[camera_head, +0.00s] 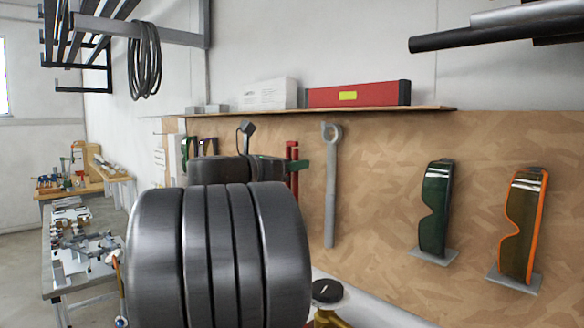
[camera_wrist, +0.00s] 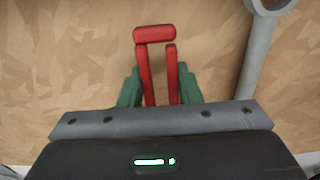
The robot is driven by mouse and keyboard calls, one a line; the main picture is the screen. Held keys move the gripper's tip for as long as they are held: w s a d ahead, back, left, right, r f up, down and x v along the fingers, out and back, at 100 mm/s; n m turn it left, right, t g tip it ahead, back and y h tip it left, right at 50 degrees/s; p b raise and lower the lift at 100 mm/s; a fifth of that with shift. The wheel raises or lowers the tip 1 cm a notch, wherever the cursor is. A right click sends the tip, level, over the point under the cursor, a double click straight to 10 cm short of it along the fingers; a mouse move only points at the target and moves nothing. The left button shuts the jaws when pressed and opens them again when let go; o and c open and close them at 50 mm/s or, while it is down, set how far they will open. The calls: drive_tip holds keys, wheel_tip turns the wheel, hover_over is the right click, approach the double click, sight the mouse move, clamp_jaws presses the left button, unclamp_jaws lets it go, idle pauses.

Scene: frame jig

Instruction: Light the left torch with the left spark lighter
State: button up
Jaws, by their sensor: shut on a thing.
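My gripper (camera_wrist: 156,88) has green fingers on either side of a red two-legged tool (camera_wrist: 155,35) with a red crossbar, in front of the wood-chip board. The fingers are shut on its two red legs. This tool may be the spark lighter, but its lower part is hidden behind my gripper body. In the head view a slim part of the red tool (camera_head: 294,172) shows beside a green finger, right of my dark wrist. I cannot pick out a torch for certain. A black round cap (camera_head: 327,291) on a brass-coloured part shows low, beside my arm.
A grey wrench (camera_head: 331,190) hangs close right of the red tool. Dark green glasses (camera_head: 435,208) and orange-rimmed glasses (camera_head: 523,222) are further right on the board. A shelf (camera_head: 430,108) above carries a red box (camera_head: 358,94). A cluttered workbench (camera_head: 75,288) stands left.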

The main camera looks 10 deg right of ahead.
drive_tip(key=shift+r, duration=0.6)
drive_tip(key=p+v, duration=0.2)
drive_tip(key=v, duration=1)
idle(0.9)
drive_tip(key=shift+f, duration=0.15)
idle(0.3)
